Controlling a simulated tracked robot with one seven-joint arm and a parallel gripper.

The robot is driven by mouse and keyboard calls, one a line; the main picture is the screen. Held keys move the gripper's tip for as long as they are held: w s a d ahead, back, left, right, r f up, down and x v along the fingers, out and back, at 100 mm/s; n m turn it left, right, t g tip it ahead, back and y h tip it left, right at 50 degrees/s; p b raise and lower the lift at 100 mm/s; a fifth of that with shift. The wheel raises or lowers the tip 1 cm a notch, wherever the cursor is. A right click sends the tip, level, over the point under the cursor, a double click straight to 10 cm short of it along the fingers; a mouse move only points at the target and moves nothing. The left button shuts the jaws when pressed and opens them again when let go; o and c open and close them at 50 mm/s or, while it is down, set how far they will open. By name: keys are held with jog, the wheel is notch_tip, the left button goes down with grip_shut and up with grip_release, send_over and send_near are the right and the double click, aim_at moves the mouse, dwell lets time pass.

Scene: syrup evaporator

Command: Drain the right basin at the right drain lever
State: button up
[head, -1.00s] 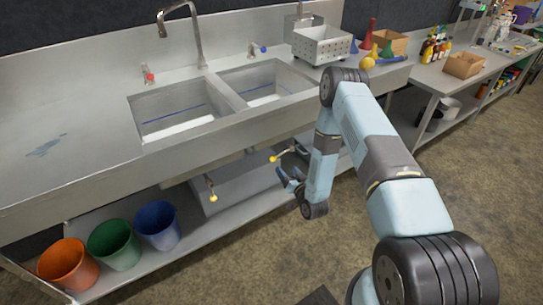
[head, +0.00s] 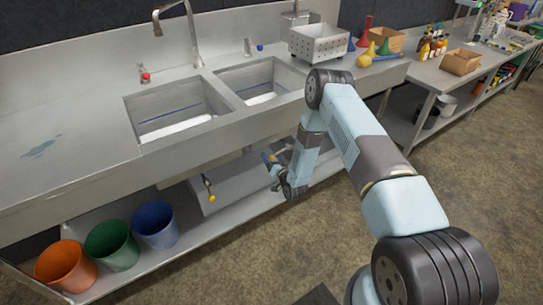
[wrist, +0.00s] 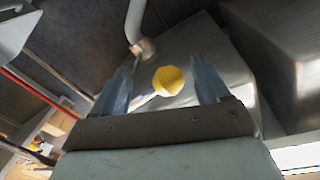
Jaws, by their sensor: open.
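The right basin (head: 284,73) is a steel sink well with a blue line along its inside wall and a pale bottom. Below it, the right drain lever (head: 284,150) is a thin metal rod, partly hidden by my gripper (head: 270,163) in the head view. In the wrist view, the lever's yellow knob (wrist: 168,80) lies between the two blue-grey fingers of my gripper (wrist: 162,78). The fingers stand open, with a visible gap on each side of the knob. The left drain lever (head: 208,187), also yellow-tipped, hangs under the left basin (head: 135,112).
The steel counter (head: 80,120) overhangs the levers, and a lower shelf (head: 235,220) runs beneath. Orange (head: 65,268), green (head: 112,246) and blue (head: 155,225) buckets stand on its left end. A perforated steel box (head: 318,43) sits on the counter. The floor in front is clear.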

jog(key=shift+x, duration=1.05)
jog(key=shift+c, duration=0.2)
